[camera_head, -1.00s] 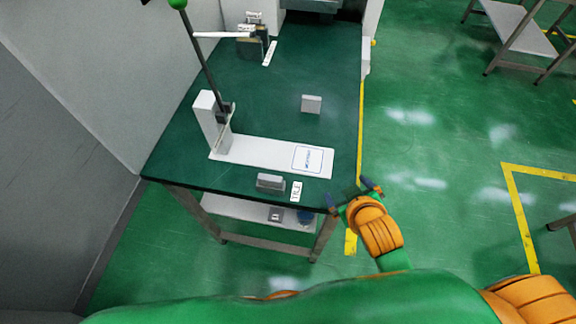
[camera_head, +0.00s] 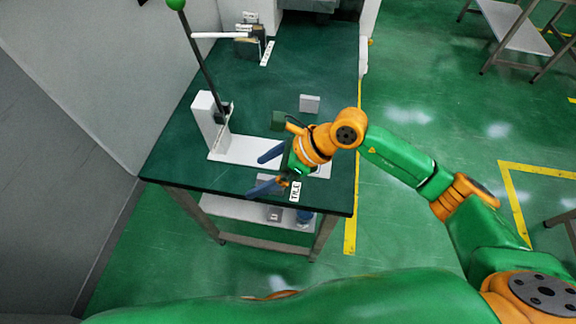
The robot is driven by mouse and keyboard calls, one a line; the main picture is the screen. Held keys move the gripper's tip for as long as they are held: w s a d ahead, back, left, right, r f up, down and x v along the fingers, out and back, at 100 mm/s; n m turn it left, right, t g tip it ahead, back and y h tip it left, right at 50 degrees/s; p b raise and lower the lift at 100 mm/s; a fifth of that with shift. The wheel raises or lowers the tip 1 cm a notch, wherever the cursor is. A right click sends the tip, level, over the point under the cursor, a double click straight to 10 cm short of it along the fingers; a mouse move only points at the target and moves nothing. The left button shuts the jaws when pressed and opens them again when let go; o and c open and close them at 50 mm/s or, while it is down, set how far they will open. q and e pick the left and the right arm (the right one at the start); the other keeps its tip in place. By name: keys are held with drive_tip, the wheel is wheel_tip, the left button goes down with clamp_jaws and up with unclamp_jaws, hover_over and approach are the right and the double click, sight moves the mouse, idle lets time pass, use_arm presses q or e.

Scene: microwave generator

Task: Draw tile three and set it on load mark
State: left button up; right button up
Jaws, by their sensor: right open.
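My right gripper (camera_head: 262,173) is open and empty, reaching in from the right over the front of the green table, fingers pointing left. A grey block (camera_head: 267,183) at the front edge is partly hidden by its lower finger; I cannot tell whether they touch. A white label reading "TILE" (camera_head: 295,191) lies beside it. Which block is tile three is not readable. The white base plate (camera_head: 237,148) bears the blue-outlined mark at its right end, now covered by my gripper and forearm. Another grey block (camera_head: 310,103) stands behind. My left gripper is out of view.
An upright white post (camera_head: 209,120) and a dark lever with a green ball (camera_head: 176,4) rise at the plate's left end. A labelled stand (camera_head: 248,45) sits at the back. Bare table (camera_head: 290,75) lies between. A lower shelf (camera_head: 250,208) holds small items.

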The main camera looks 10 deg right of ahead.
drive_tip(key=w+d+f+h, duration=0.2)
drive_tip(key=d+f+h, duration=0.1)
drive_tip(key=d, duration=0.3)
drive_tip(key=shift+n, duration=0.3)
drive_tip(key=b+x, duration=0.7)
drive_tip(key=shift+a+f, duration=0.2)
drive_tip(key=shift+f, duration=0.15)
drive_tip(key=shift+w+a+f+b, duration=0.2)
drive_tip(key=shift+a+f+b, duration=0.3)
drive_tip(key=shift+b, duration=0.2)
clamp_jaws()
idle(0.5)
